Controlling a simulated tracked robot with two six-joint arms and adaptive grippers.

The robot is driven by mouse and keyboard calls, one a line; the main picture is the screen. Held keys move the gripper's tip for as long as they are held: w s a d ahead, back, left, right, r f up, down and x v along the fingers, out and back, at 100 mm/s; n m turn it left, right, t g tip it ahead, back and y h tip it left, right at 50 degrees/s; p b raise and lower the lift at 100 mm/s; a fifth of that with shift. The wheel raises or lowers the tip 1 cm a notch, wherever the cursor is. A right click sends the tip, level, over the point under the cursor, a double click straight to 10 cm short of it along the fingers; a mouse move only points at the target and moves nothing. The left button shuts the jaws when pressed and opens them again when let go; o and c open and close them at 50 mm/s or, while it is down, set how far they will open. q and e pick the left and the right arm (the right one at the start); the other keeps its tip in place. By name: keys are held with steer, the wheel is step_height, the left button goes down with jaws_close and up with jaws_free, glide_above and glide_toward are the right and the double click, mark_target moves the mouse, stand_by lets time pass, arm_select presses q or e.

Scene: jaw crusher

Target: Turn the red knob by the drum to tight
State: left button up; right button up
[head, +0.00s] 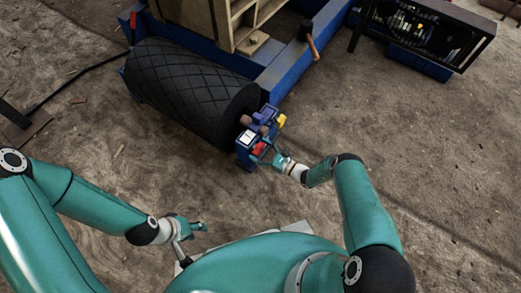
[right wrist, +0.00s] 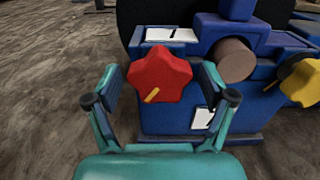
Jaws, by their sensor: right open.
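The red knob (right wrist: 160,75) is star-shaped with a yellow pointer mark at its lower left. It sits on the front of a blue block by the drum, and shows small in the head view (head: 259,148). My right gripper (right wrist: 160,90) is open, with one finger on each side of the knob; I cannot tell whether the fingers touch it. The black drum (head: 190,92) has a diamond-pattern surface and lies behind the block. My left gripper (head: 195,227) is low at the left in the head view, away from the knob; its jaw opening is too small to tell.
A yellow knob (right wrist: 301,82) sits on the block to the right of the red one. A round shaft end (right wrist: 235,60) lies between them. White labels (right wrist: 172,35) mark the block. A blue frame (head: 300,55) runs behind, with a hammer-like tool (head: 309,39) on it. Bare ground lies around.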

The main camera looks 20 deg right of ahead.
steer(key=c, duration=1.2)
steer(key=shift+n+b, duration=0.3)
steer(key=o, duration=1.2)
steer(key=v, duration=1.2)
